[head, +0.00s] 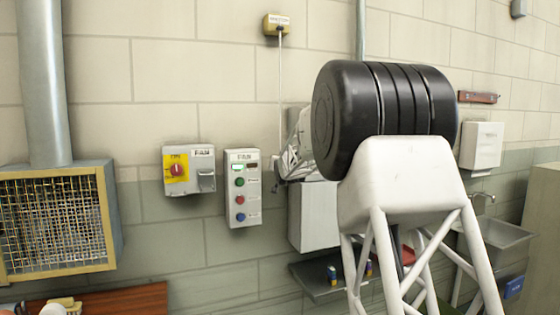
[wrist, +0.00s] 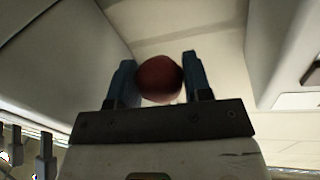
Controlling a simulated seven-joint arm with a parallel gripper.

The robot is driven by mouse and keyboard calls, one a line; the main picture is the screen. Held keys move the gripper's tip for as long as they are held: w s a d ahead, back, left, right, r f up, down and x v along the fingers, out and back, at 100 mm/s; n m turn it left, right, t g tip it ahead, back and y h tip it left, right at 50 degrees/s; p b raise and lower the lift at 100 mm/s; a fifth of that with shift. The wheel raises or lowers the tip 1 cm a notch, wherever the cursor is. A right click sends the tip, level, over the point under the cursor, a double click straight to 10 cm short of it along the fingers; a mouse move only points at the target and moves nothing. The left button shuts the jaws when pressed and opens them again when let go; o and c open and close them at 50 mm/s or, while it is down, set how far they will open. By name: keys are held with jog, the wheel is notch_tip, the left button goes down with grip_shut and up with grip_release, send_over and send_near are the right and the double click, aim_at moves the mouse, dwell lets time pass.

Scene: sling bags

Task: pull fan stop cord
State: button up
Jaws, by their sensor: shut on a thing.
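A yellow pull-switch box (head: 277,24) is fixed high on the wall in the head view. Its thin pale cord (head: 281,95) hangs straight down from it to my gripper. My gripper (wrist: 158,66) shows in the wrist view with its two blue-grey fingers on either side of a dark red ball (wrist: 159,79), the cord's end knob. The gripper is shut on this knob. In the head view my gripper (head: 285,164) is partly hidden behind my arm, and the knob cannot be made out there.
A grey box with a red rotary switch on yellow (head: 176,170) and a push-button panel (head: 243,188) are on the wall left of the cord. A mesh-fronted duct box (head: 57,222) stands at far left. A sink (head: 495,243) is at right.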

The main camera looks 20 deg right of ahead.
jog(key=shift+f, duration=1.85)
jog(key=o, duration=1.3)
jog(key=shift+s+r, duration=0.1)
jog(key=shift+s+a, duration=0.25)
jog(key=shift+s, duration=1)
jog(key=shift+s+a, duration=0.25)
jog(key=shift+s, duration=1)
jog(key=shift+s+a, duration=0.25)
jog(key=shift+s, duration=1)
